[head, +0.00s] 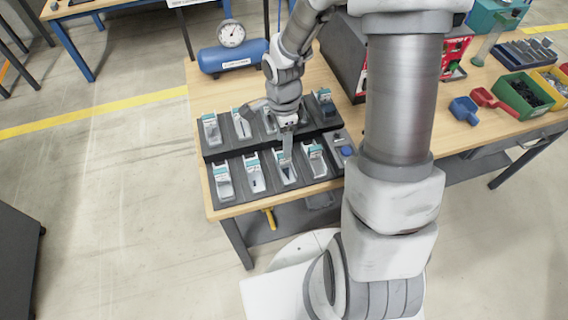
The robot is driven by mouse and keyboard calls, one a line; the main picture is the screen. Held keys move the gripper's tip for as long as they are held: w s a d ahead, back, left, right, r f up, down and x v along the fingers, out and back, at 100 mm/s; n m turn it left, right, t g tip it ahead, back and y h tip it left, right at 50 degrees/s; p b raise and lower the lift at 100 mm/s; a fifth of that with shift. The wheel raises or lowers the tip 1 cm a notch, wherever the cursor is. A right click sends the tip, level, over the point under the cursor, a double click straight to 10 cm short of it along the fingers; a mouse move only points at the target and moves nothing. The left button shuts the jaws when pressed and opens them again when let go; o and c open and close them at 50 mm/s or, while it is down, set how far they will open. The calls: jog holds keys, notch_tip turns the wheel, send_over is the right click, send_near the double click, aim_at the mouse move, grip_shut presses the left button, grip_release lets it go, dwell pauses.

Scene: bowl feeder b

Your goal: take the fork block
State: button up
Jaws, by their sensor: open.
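A dark two-step rack (240,151) on the wooden table holds several small white holders with teal labels in two rows. Their contents are too small to tell apart, so I cannot tell which one is the fork block. My gripper (286,152) is open and points down over the front row, just above the third holder from the left (287,174). I cannot tell whether its fingers touch anything. My arm and gripper hide part of the back row.
A blue tank with a gauge (228,58) stands behind the rack. A dark box with a red front (345,50) is behind my arm.

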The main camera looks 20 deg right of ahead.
aim_at(284, 162)
jog(key=shift+f+b, duration=0.4)
jog(key=shift+f, duration=2.8)
grip_shut()
